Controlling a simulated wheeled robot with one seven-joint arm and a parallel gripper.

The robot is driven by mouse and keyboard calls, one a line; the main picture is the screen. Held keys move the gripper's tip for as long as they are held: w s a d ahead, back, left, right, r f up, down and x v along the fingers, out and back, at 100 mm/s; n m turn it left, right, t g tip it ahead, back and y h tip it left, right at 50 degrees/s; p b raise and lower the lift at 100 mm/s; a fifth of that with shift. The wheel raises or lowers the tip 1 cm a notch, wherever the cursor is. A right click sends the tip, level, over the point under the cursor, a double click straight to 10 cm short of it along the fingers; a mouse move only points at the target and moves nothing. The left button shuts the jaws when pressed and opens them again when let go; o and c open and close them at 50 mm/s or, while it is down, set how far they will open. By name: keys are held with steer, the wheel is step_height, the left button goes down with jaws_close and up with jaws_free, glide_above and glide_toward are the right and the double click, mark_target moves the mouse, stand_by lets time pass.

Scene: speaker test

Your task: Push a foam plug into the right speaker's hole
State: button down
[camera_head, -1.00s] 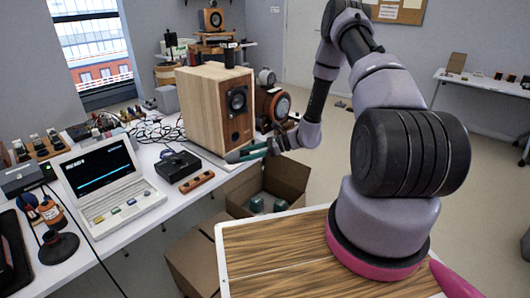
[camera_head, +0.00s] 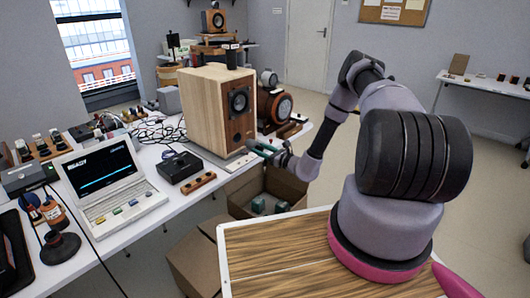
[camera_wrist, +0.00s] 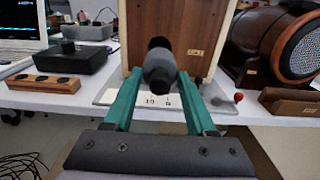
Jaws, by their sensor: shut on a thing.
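A large box speaker (camera_head: 205,105) with pale wood sides and a darker front stands on the bench; its round driver (camera_head: 238,100) faces right. A brown, barrel-shaped speaker (camera_head: 275,104) lies to its right, and it also shows in the wrist view (camera_wrist: 285,42). My gripper (camera_head: 256,146), with green fingers, is in front of the box speaker's lower front. In the wrist view its fingers are shut on a dark grey foam plug (camera_wrist: 160,68). The plug covers part of the speaker front behind it.
A numbered plate (camera_wrist: 155,100) lies at the speaker's foot, with a red ball (camera_wrist: 238,97) to its right. A black box (camera_head: 179,167) and a wooden block with dark spots (camera_head: 198,182) lie left. An open cardboard box (camera_head: 286,186) stands below the bench edge.

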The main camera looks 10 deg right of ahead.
mark_target(251, 145)
steer(key=shift+x, duration=2.95)
steer(key=shift+x, duration=2.65)
steer(key=shift+c, duration=0.7)
jaws_free()
steer(key=shift+s+d, duration=0.1)
